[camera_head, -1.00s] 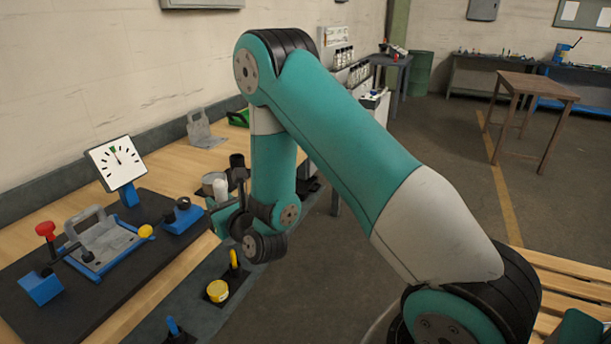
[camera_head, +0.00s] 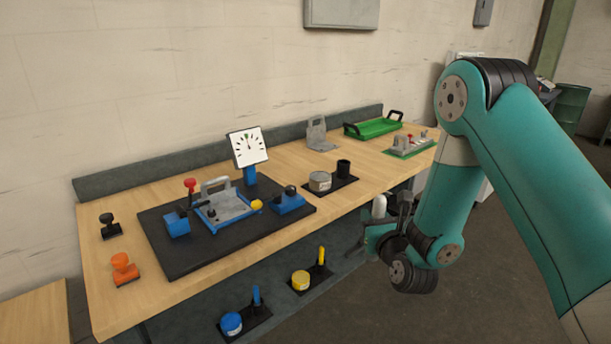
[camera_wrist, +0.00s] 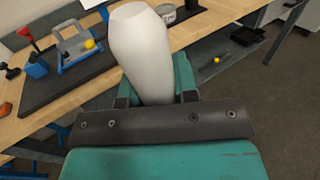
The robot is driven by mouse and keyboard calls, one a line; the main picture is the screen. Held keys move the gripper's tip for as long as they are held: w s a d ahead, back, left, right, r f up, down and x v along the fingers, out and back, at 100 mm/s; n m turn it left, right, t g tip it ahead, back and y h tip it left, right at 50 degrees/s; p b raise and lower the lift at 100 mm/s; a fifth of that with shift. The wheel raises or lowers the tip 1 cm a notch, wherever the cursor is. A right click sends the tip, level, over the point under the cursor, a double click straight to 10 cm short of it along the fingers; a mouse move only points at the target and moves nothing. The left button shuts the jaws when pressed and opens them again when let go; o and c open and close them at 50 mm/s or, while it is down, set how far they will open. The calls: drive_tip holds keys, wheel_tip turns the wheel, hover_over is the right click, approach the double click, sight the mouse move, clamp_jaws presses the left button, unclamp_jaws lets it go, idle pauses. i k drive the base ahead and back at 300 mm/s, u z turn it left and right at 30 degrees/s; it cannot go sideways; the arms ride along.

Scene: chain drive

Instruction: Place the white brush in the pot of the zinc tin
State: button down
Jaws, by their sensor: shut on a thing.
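My gripper (camera_head: 380,222) is shut on the white brush (camera_head: 379,206) and holds it upright, in front of the bench's front edge. In the wrist view the white brush (camera_wrist: 142,50) rises large from between the fingers (camera_wrist: 157,98); its lower end is hidden. The zinc tin (camera_head: 320,182) is a short grey tin with a pale label, standing on a black base on the bench. Its black pot (camera_head: 343,168) stands on the same base, just right of the tin, and looks empty. The wrist view shows the tin (camera_wrist: 167,14) beyond the brush, partly cut off.
Left of the tin, a dark mat (camera_head: 180,255) holds a blue fixture and a gauge (camera_head: 248,147). A green tray (camera_head: 373,128) and grey bracket (camera_head: 318,134) stand behind.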

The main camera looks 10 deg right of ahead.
sight(342, 176)
drive_tip(key=u, duration=0.55)
drive_tip(key=i, duration=1.7)
drive_tip(key=z, duration=0.45)
